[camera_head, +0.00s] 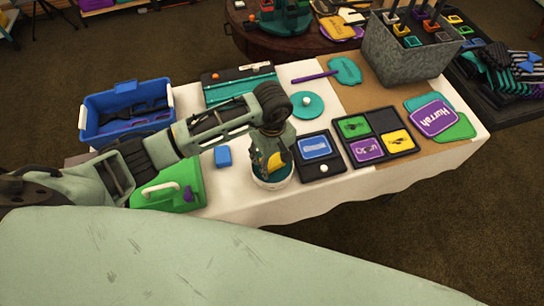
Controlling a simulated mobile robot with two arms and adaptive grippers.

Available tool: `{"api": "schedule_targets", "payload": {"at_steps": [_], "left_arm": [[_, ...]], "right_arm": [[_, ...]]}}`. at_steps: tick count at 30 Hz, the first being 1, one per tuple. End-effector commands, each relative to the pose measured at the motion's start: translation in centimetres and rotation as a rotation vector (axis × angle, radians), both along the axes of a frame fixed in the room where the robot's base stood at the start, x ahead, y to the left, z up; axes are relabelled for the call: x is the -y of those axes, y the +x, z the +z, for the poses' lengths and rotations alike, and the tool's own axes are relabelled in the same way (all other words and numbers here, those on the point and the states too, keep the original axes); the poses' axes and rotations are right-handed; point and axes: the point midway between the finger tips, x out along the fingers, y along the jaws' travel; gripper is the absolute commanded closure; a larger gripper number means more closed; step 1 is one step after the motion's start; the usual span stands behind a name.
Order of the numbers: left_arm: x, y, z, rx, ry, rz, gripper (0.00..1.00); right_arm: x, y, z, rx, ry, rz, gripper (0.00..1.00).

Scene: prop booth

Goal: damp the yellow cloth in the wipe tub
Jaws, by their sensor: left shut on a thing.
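The wipe tub (272,186) is a small round tub with a white rim and teal inside, at the front of the white-covered table. My left gripper (275,166) points down into its mouth and is shut on the yellow cloth (275,160). Only a patch of the cloth shows between the fingers. The gripper hides part of the tub's inside, so I cannot tell how deep the cloth sits or whether it touches the bottom. My right gripper is not in view.
A round teal lid (308,105) lies behind the tub. A blue block (223,157) and a green case (170,191) are left of it. A black tray with a blue card (315,147) is close on the right. A blue bin (126,92) stands back left.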

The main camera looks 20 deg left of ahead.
Motion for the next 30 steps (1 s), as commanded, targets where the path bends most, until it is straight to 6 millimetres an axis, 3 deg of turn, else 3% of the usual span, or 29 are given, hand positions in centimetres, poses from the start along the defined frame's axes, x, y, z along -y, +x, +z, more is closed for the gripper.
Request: {"api": "schedule_targets", "payload": {"at_steps": [30], "left_arm": [[-0.02,-0.02,-0.76,-0.001,0.001,0.0,0.69]], "right_arm": [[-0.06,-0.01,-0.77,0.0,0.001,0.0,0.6]]}}
